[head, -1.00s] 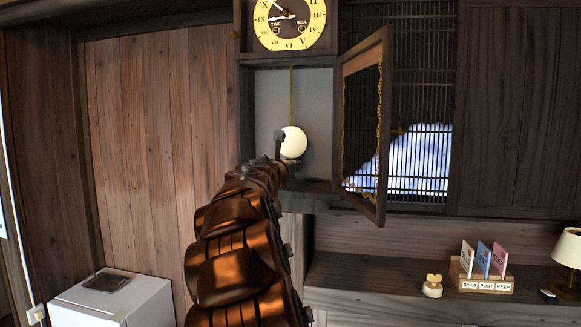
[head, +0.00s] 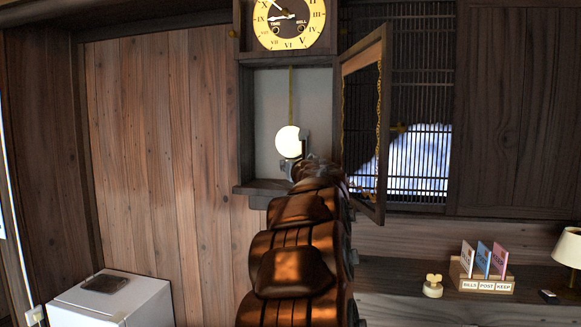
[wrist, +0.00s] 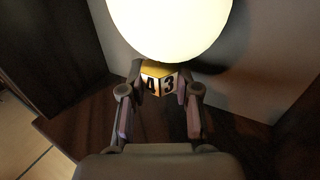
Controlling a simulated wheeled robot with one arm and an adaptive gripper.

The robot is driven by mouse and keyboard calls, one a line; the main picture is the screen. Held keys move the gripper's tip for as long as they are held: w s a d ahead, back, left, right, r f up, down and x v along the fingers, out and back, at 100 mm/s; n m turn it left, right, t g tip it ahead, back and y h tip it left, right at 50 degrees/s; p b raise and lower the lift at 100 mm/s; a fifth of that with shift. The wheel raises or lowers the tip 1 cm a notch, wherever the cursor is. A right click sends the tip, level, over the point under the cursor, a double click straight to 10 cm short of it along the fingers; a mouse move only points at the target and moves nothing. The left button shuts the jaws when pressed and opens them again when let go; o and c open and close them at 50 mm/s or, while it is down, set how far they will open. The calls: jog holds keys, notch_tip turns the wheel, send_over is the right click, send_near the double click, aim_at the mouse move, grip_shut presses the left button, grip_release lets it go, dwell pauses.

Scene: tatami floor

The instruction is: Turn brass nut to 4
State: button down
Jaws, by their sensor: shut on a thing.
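The brass nut (wrist: 160,79) is a small block below the pendulum bob in the wrist view, with a brass-coloured top. Two of its side faces show, meeting at an edge towards the camera: "4" on the left and "3" on the right. My gripper (wrist: 161,84) is shut on it, one finger on each side. The pale round bob (wrist: 170,22) hangs just above; it also shows in the head view (head: 288,141). In the head view my arm mostly hides the nut, and my gripper is at the clock case, below and right of the bob.
The clock dial (head: 289,22) is above the open case. The case's glass door (head: 375,130) stands open to the right, close to my arm. A shelf at lower right holds a wind-up key (head: 432,287), a letter rack (head: 486,283) and a lamp (head: 568,250).

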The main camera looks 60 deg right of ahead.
jog(key=shift+r, duration=0.1)
dwell(0.5)
jog(key=c, duration=0.8)
grip_release()
jog(key=shift+v, duration=3.75)
